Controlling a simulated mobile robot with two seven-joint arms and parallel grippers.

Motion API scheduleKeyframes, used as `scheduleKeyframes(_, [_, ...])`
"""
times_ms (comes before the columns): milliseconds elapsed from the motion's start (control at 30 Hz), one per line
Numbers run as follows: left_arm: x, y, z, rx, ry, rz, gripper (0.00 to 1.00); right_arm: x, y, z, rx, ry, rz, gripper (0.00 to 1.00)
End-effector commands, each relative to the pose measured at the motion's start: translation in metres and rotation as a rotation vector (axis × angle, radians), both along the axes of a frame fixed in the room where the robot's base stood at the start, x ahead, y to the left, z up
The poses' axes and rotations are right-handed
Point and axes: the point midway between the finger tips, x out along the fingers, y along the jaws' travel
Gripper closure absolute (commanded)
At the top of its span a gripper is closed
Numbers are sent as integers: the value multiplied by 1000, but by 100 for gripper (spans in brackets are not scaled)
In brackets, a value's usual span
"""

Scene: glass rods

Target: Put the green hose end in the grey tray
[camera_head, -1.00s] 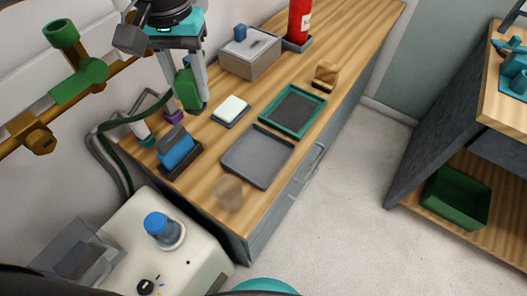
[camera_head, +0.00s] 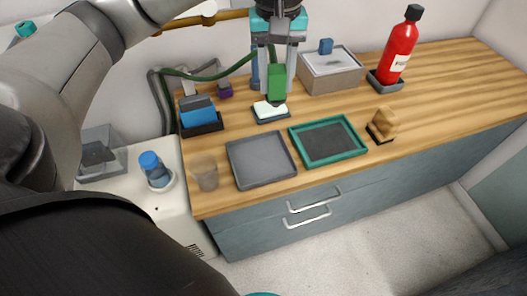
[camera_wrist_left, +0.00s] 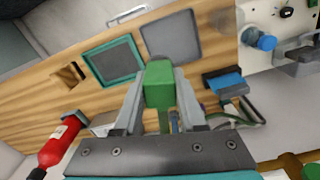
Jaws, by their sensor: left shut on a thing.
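My left gripper (camera_head: 278,78) is shut on the green hose end (camera_head: 277,84), a green block with a dark tip below. It is held above the white pad in its dark dish (camera_head: 270,112). The green hose (camera_head: 215,72) trails from it to the left. The left wrist view shows the hose end (camera_wrist_left: 159,84) between the fingers. The grey tray (camera_head: 262,160) lies empty on the wooden counter, below and slightly left of the gripper. It also shows in the left wrist view (camera_wrist_left: 171,37). My right gripper is not in view.
A green-rimmed tray (camera_head: 328,141) lies right of the grey tray. A clear cup (camera_head: 204,173) stands at its left. A blue block in a dark holder (camera_head: 200,117), a grey box (camera_head: 330,70), a red bottle (camera_head: 398,50) and a brown block (camera_head: 383,123) stand around. The counter's right end is clear.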

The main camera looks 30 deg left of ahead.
Motion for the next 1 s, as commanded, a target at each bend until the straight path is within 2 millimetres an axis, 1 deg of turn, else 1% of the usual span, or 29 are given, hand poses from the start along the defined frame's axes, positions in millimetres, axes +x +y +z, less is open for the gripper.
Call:
scheduleKeyframes(33, [0,8,-8,0,7,63,100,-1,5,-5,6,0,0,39])
scheduleKeyframes(200, [-1,27,-15,5,17,208,100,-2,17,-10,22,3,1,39])
scheduleKeyframes(267, [-1,30,-16,6,18,234,100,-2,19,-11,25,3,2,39])
scheduleKeyframes(367, [-2,32,-25,7,21,253,100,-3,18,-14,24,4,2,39])
scheduleKeyframes(467, [-2,32,-44,6,25,254,100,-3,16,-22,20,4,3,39])
scheduleKeyframes(500, [-3,32,-53,6,25,254,100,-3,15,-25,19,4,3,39])
scheduleKeyframes(800, [-3,32,-133,6,25,252,100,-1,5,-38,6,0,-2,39])
scheduleKeyframes(900, [-2,33,-154,7,22,252,100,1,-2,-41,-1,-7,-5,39])
scheduleKeyframes(1000, [-2,33,-167,7,20,252,100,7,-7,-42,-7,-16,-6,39])
